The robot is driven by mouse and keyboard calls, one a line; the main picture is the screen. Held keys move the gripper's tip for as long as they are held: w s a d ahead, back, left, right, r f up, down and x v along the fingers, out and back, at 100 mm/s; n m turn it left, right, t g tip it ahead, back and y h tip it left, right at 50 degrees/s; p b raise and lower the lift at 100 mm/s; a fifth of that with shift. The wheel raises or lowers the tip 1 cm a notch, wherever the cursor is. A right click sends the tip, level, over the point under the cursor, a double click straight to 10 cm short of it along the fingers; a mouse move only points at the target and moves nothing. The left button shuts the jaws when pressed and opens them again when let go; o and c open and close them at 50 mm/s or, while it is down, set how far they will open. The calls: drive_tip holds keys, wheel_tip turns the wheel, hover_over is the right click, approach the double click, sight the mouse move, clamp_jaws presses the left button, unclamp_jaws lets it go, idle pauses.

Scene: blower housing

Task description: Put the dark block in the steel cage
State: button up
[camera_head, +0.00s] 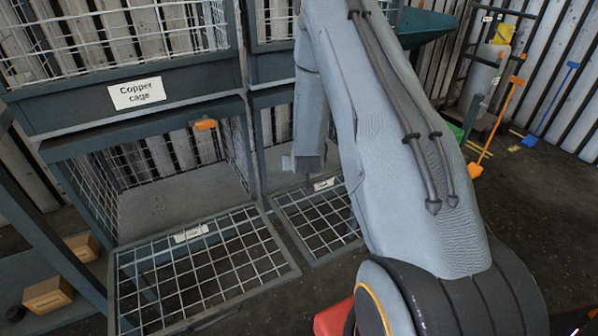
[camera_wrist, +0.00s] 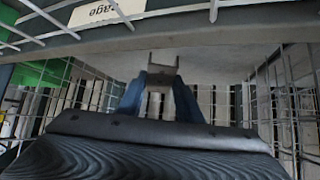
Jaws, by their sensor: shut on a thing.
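My gripper (camera_wrist: 160,90) shows in the wrist view as two blue fingers shut on a small dark grey block (camera_wrist: 163,70). It holds the block in front of an open wire-mesh cage (camera_wrist: 280,90). A label ending in "age" (camera_wrist: 100,12) crosses the top of that view; its first word is cut off. In the head view my arm covers the fingers and the block. A lower-left cage (camera_head: 270,232) and a lower-middle cage (camera_head: 345,235) stand with mesh fronts folded down. Their small labels are unreadable, so I cannot tell which is the steel cage.
The copper cage (camera_head: 60,105) is at upper left, above the open lower-left one. An orange piece (camera_head: 205,124) shows at that opening's top edge. Cardboard boxes (camera_head: 48,294) sit at far left. Orange and blue tools (camera_head: 490,130) stand at the right; floor there is mostly clear.

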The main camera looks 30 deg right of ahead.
drive_tip(key=shift+w+d+f, duration=0.1)
drive_tip(key=shift+w+f, duration=0.15)
drive_tip(key=shift+f, duration=0.35)
drive_tip(key=shift+w+d+f+g, duration=0.25)
drive_tip(key=shift+w+f, duration=0.2)
drive_tip(key=shift+f, duration=0.3)
drive_tip(key=shift+r+g, duration=0.1)
drive_tip(key=shift+g, duration=0.25)
drive_tip(key=shift+w+g+y, duration=0.4)
drive_tip(key=shift+g+y, duration=0.2)
drive_tip(key=shift+g, duration=0.4)
drive_tip(key=shift+f+b, duration=0.3)
drive_tip(key=shift+f, duration=0.55)
drive_tip(key=o, duration=1.1)
drive_tip(key=shift+f, duration=0.15)
drive_tip(key=shift+o, duration=0.2)
